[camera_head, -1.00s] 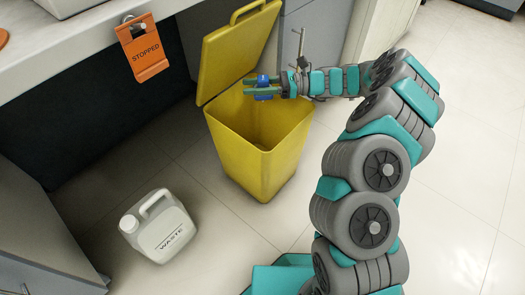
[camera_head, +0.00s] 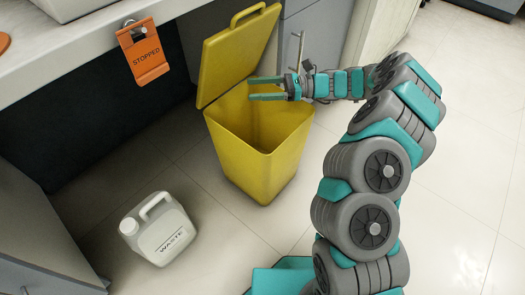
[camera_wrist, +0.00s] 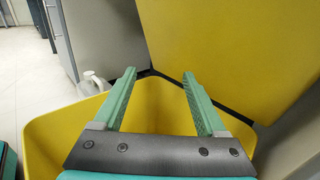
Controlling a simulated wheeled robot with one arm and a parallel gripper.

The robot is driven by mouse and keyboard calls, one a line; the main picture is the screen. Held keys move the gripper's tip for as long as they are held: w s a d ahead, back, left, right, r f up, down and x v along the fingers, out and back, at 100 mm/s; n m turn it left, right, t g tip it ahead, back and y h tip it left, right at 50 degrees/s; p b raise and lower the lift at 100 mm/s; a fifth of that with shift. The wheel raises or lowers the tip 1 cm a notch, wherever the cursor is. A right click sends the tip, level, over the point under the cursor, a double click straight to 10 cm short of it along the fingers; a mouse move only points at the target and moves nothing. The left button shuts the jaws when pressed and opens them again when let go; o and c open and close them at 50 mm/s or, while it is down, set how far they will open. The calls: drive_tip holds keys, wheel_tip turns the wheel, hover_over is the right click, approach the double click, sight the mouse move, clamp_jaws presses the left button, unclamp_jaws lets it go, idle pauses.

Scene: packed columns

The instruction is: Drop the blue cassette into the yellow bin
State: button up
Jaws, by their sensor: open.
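The yellow bin (camera_head: 258,160) stands on the floor with its lid (camera_head: 237,52) tilted up and back. My gripper (camera_head: 250,88) is over the bin's opening, open and empty. In the wrist view the two green fingers of my gripper (camera_wrist: 158,95) are spread apart with nothing between them. The bin's wall (camera_wrist: 55,135) shows around the fingers there. The blue cassette is not visible in either view now. The inside bottom of the bin is hidden.
A white waste jug (camera_head: 160,230) stands on the floor left of the bin. Grey cabinets (camera_head: 312,40) stand behind the bin. Clear floor lies to the right.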

drive_tip(key=d, duration=0.6)
drive_tip(key=shift+w+d+p, duration=0.15)
drive_tip(key=shift+w+p, duration=0.15)
drive_tip(key=shift+w, duration=0.1)
